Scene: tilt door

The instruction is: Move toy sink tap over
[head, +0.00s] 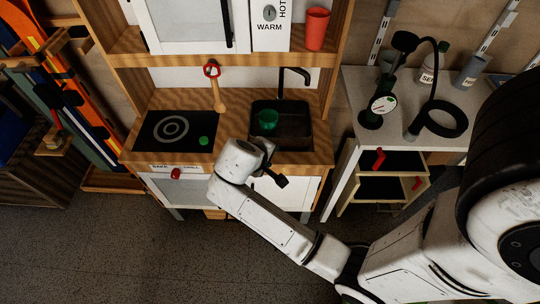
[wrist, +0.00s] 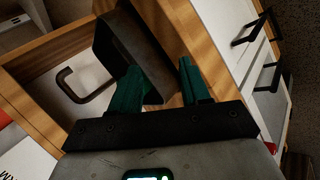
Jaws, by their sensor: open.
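The toy sink tap (head: 294,76) is a dark arched spout at the back edge of the black sink (head: 292,127) in the head view. In the wrist view the tap (wrist: 66,84) shows as a dark hook to the left, beyond the sink basin (wrist: 112,50). My gripper (wrist: 160,65) is open, with two dark green fingers apart and nothing held. It is in front of the sink and apart from the tap. In the head view, my wrist hides the gripper's fingertips.
A red cup (head: 316,28) stands on the upper shelf. A white table (head: 360,82) with hoses stands to the right.

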